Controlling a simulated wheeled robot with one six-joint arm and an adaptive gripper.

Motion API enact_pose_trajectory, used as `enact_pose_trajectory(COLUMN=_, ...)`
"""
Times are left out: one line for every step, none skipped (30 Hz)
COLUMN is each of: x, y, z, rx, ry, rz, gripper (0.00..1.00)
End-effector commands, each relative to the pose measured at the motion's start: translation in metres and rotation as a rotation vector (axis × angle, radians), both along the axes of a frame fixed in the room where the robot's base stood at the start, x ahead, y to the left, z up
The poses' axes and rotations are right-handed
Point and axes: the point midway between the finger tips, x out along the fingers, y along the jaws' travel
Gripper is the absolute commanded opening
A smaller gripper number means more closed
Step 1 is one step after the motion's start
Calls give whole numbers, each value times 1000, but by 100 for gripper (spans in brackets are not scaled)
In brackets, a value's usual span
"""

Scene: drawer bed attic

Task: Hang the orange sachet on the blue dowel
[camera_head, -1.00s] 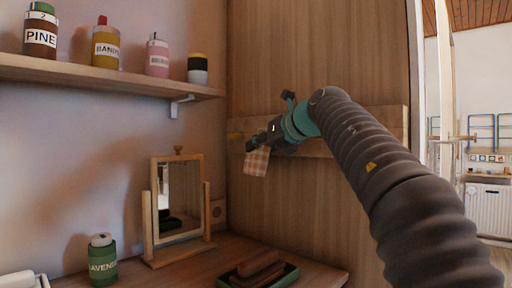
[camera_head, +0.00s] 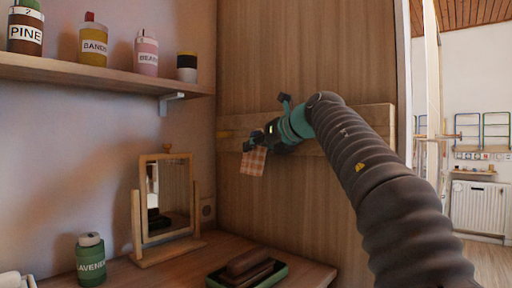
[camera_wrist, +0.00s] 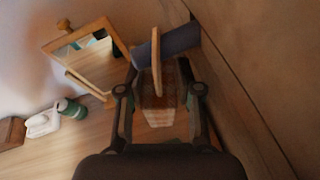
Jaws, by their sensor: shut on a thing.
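The orange checked sachet (camera_head: 253,161) hangs below my gripper (camera_head: 260,142), beside the wooden rail on the panel. In the wrist view the sachet (camera_wrist: 160,92) sits between the two fingers of my gripper (camera_wrist: 159,91), which is shut on it. Its tan loop (camera_wrist: 155,50) stands up edge-on and crosses the blue dowel (camera_wrist: 176,42). I cannot tell whether the loop is around the dowel or only in front of it. The dowel sticks out from the panel on the right. In the head view I cannot make it out clearly near my gripper.
Below are a tilting mirror (camera_head: 166,200), a green lavender bottle (camera_head: 90,262) and a green tray (camera_head: 277,276) with brown blocks. A shelf (camera_head: 120,77) with bottles is at upper left.

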Motion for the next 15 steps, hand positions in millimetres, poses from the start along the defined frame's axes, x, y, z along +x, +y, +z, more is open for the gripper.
enact_pose_trajectory(x=3, y=-1, z=-7, rx=-5, ry=13, rz=-2, gripper=0)
enact_pose_trajectory(x=4, y=-1, z=-8, rx=-5, ry=13, rz=-2, gripper=0)
enact_pose_trajectory(x=4, y=-1, z=-8, rx=-5, ry=14, rz=-2, gripper=0)
enact_pose_trajectory(x=4, y=-1, z=-8, rx=-5, ry=14, rz=-2, gripper=0)
enact_pose_trajectory(x=4, y=-1, z=-9, rx=-6, ry=15, rz=-2, gripper=0)
enact_pose_trajectory(x=4, y=-1, z=-9, rx=-6, ry=15, rz=-2, gripper=0)
enact_pose_trajectory(x=4, y=-1, z=-9, rx=-6, ry=17, rz=-2, gripper=0)
enact_pose_trajectory(x=4, y=-1, z=-9, rx=-6, ry=17, rz=-2, gripper=0)
enact_pose_trajectory(x=4, y=-1, z=-10, rx=-6, ry=17, rz=-2, gripper=0)
enact_pose_trajectory(x=4, y=-1, z=-10, rx=-6, ry=17, rz=-2, gripper=0)
enact_pose_trajectory(x=4, y=-1, z=-10, rx=-6, ry=17, rz=-2, gripper=0)
enact_pose_trajectory(x=5, y=-1, z=-10, rx=-7, ry=18, rz=-2, gripper=0)
enact_pose_trajectory(x=5, y=-1, z=-11, rx=-7, ry=18, rz=-2, gripper=39)
enact_pose_trajectory(x=5, y=-1, z=-11, rx=-7, ry=20, rz=-2, gripper=47)
enact_pose_trajectory(x=5, y=-1, z=-11, rx=-7, ry=18, rz=-2, gripper=57)
